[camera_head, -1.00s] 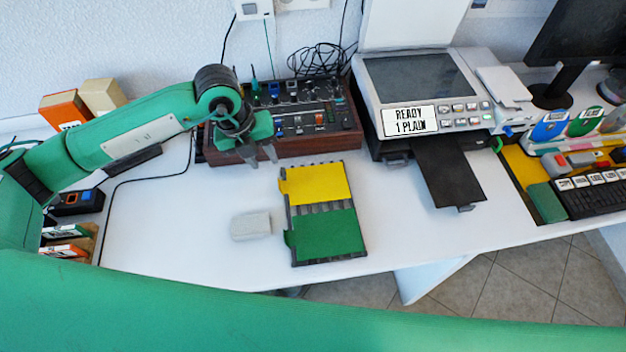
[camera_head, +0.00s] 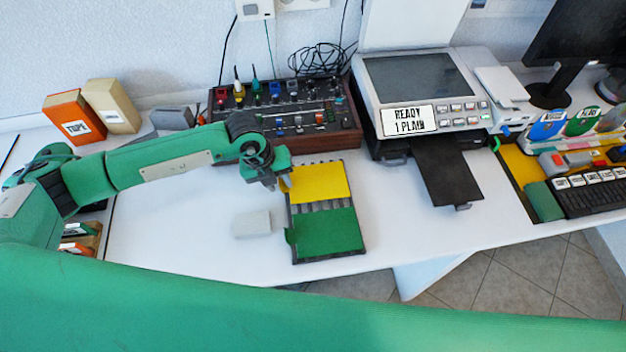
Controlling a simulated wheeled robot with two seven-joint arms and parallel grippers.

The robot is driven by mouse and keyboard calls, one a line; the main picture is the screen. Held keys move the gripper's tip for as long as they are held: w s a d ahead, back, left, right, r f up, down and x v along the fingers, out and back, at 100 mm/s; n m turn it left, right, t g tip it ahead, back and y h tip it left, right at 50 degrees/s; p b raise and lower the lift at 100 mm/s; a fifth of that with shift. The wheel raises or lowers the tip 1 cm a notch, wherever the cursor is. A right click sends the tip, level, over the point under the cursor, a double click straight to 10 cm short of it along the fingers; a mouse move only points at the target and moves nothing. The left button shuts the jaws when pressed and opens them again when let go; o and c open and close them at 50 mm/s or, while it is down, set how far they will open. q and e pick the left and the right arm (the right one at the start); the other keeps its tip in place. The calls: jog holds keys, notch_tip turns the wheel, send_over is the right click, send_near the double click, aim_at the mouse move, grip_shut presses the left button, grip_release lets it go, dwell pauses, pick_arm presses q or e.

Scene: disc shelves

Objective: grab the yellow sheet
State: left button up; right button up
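The yellow sheet (camera_head: 320,181) lies in the upper part of a dark slotted rack (camera_head: 322,206) on the white table. A green sheet (camera_head: 327,233) lies in the rack's lower part. My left gripper (camera_head: 277,186) is at the left edge of the yellow sheet, near its upper left corner, pointing down. Its fingers are small and partly hidden, so I cannot tell whether they are open or touch the sheet. My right gripper is not in view.
A printer (camera_head: 425,95) with a black tray (camera_head: 447,172) is to the right. The white table (camera_head: 170,235) is clear at front left.

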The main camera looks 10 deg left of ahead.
pick_arm(q)
grip_shut()
jog(key=shift+r, duration=0.15)
